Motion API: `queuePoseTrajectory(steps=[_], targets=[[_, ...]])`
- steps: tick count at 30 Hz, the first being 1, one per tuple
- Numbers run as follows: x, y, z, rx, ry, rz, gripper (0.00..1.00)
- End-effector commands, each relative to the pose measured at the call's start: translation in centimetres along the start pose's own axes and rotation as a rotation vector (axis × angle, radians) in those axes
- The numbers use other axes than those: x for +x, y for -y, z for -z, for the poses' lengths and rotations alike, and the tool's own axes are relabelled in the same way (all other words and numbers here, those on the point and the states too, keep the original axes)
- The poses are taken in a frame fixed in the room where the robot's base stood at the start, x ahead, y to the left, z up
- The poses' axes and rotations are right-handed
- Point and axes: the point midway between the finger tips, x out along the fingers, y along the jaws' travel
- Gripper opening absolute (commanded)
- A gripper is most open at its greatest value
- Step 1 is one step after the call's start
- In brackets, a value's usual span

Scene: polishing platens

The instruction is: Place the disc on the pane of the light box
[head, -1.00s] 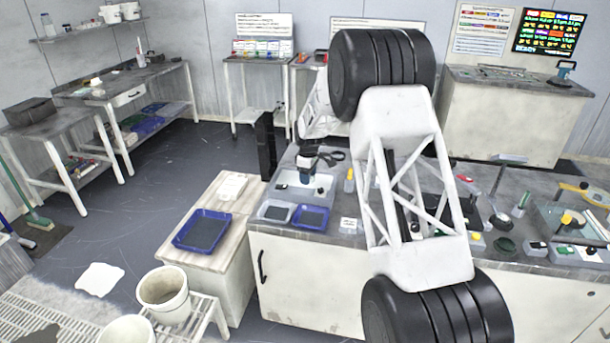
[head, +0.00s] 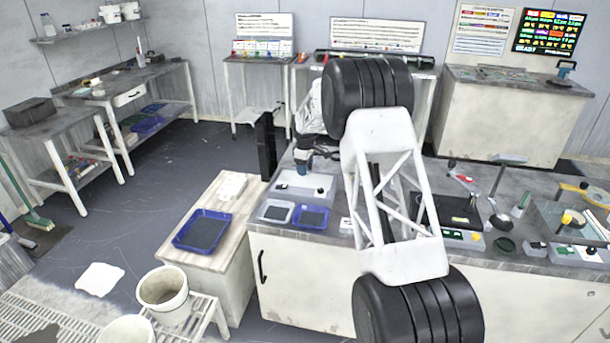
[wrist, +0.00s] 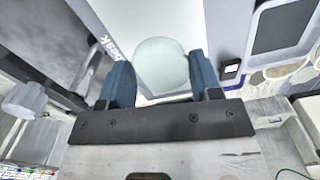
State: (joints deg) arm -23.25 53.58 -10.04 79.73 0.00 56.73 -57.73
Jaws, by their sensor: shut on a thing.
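The pale, translucent round disc (wrist: 161,66) is between the two blue fingers of my gripper (wrist: 161,80) in the wrist view. My gripper is shut on it. In the head view the blue fingertips of my gripper (head: 303,157) are above the back part of the light box (head: 292,191), a low white box on the bench. The disc cannot be made out in the head view. I cannot tell whether the disc touches the pane.
A grey tray (head: 277,211) and a blue tray (head: 311,217) stand in front of the light box. A dark plate (head: 447,213) and small tools lie on the bench to the right. A larger blue tray (head: 202,231) sits on the low cabinet at left.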

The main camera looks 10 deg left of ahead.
Motion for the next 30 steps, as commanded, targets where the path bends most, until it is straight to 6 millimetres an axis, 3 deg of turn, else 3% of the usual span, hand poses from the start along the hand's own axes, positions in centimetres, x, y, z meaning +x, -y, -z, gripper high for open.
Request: queuePoseTrajectory(steps=[8, 19, 30], targets=[[0.4, 0.0, 0.0, 0.0, 0.001, 0.001, 0.32], [3.3, 0.0, 0.0, 0.0, 0.0, 0.0, 0.32], [3.5, 0.1, 0.0, 0.0, 0.0, 0.0, 0.32]])
